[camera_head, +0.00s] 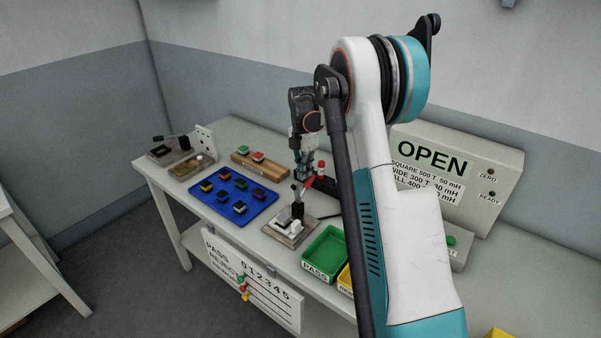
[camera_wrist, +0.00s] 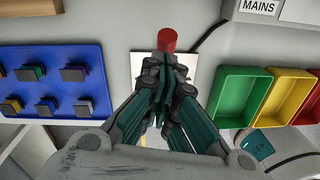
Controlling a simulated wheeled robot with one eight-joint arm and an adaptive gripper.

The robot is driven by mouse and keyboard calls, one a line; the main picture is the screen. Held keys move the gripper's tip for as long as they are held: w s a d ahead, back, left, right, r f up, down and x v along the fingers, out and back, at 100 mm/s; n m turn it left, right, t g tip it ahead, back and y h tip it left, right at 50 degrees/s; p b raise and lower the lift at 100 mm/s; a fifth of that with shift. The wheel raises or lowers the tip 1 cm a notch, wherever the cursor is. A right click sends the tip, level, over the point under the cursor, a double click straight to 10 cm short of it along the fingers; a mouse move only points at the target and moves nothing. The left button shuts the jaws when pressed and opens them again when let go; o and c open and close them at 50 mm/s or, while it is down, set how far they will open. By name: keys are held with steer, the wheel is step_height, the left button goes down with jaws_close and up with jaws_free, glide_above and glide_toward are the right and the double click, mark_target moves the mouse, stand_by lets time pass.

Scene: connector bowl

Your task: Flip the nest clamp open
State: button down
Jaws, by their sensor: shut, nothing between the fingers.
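The test nest (camera_head: 287,228) is a pale base plate on the table with a toggle clamp (camera_head: 297,209) on it. The clamp's red handle grip (camera_head: 309,182) slants up beside my gripper. In the wrist view the red grip (camera_wrist: 167,40) shows just beyond my fingertips, and part of the nest plate (camera_wrist: 138,65) shows beside them. My gripper (camera_head: 301,180) is over the nest with its fingers shut and nothing between them; they also show in the wrist view (camera_wrist: 163,72). The fingers hide most of the clamp there, and I cannot tell whether they touch it.
A blue tray (camera_head: 237,212) with several small parts lies left of the nest. A green bin (camera_head: 325,251) and a yellow bin (camera_head: 346,281) stand to the right; the wrist view adds a red bin (camera_wrist: 300,95). The OPEN meter box (camera_head: 470,160) is behind.

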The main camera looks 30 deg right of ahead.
steer(key=shift+w+d+f, duration=0.15)
steer(key=shift+d+f, duration=0.1)
steer(key=shift+d, duration=0.2)
steer(key=shift+d+f, duration=0.1)
stand_by(0.4)
